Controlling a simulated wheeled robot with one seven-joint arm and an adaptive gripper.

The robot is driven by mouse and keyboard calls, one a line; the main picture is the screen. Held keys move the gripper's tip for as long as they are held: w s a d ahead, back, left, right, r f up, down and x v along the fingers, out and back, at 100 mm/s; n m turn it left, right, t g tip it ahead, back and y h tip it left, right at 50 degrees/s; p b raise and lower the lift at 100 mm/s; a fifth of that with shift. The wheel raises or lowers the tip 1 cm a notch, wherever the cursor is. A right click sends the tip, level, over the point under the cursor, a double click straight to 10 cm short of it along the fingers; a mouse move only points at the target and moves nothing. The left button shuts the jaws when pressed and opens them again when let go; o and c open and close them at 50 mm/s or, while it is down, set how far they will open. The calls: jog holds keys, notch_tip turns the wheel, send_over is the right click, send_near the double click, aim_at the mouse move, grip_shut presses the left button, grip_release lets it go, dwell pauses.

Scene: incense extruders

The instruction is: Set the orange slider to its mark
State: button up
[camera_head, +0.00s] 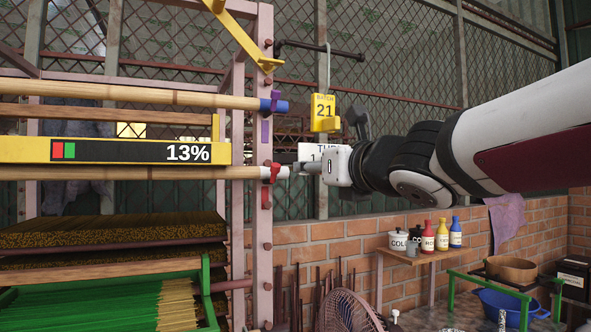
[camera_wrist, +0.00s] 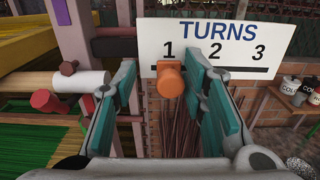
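The orange slider (camera_wrist: 170,78) sits on the dark horizontal line of the white TURNS panel (camera_wrist: 215,30) in the wrist view, directly under the 1. The 2 and 3 are further right on the same line. My gripper (camera_wrist: 160,84) is open, its teal-padded fingers on either side of the slider, with visible gaps on both sides. In the head view my gripper (camera_head: 303,168) reaches left to the front of the TURNS panel (camera_head: 308,151), covering much of it; the slider is hidden there. No separate mark on the line can be made out.
A pink post (camera_head: 264,220) with red bolts and a white-ended wooden roller (camera_wrist: 82,82) stand close left of my gripper. A yellow BATCH 21 tag (camera_head: 324,112) hangs above. A shelf (camera_head: 420,256) with bottles is lower right.

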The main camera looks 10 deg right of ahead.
jog(key=shift+d, duration=0.15)
jog(key=v, duration=1.2)
dwell(0.6)
